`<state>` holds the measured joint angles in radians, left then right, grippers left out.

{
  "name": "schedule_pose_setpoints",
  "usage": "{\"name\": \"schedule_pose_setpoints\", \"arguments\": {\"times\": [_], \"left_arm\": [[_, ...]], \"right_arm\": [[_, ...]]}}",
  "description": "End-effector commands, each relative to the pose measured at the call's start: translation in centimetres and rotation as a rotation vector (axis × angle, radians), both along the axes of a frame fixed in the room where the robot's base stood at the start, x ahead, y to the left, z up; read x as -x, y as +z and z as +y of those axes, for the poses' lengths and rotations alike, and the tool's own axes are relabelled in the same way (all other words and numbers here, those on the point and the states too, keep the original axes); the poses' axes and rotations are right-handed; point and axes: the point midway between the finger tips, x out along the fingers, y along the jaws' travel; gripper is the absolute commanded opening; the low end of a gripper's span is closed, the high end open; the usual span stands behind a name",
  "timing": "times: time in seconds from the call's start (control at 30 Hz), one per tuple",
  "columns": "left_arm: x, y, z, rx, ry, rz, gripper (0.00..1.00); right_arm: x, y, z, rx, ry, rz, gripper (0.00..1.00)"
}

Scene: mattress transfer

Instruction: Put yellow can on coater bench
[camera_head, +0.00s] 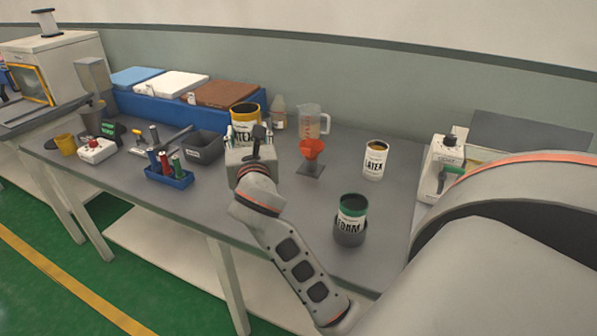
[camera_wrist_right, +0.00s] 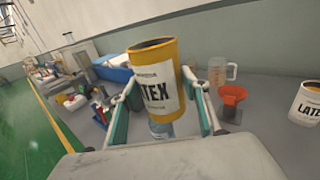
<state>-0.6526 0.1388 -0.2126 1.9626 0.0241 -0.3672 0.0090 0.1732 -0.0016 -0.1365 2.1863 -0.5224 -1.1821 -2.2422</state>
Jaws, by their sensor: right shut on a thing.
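No label tells which bench is the coater bench. My left gripper is not in view.
A green-topped can (camera_head: 351,211) stands in a grey holder at the front. An orange funnel on a stand (camera_head: 311,155) and a measuring jug (camera_head: 313,120) are beside the gripper. A white machine (camera_head: 440,163) stands far right. Bare bench lies between funnel and green-topped can.

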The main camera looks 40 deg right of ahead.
Motion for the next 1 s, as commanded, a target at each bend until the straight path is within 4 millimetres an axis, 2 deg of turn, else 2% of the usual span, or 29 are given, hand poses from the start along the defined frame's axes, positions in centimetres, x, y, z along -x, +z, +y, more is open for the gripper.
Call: {"name": "schedule_pose_setpoints", "arguments": {"times": [0.07,0.17,0.6,0.73,1.0], "left_arm": [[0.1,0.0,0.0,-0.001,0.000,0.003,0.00],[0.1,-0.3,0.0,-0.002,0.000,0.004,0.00],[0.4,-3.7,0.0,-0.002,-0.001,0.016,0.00],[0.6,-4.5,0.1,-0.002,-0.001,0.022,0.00],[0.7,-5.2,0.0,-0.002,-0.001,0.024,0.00]], "right_arm": [[-0.3,0.9,-0.4,0.000,-0.019,0.000,0.20],[-0.4,0.2,-0.6,0.000,-0.030,0.004,0.20],[-0.4,-10.3,-0.6,0.002,-0.030,0.009,0.20],[-0.4,-12.4,-0.6,0.001,-0.029,0.006,0.20],[-0.3,-14.5,-0.6,0.001,-0.029,0.005,0.20]]}}
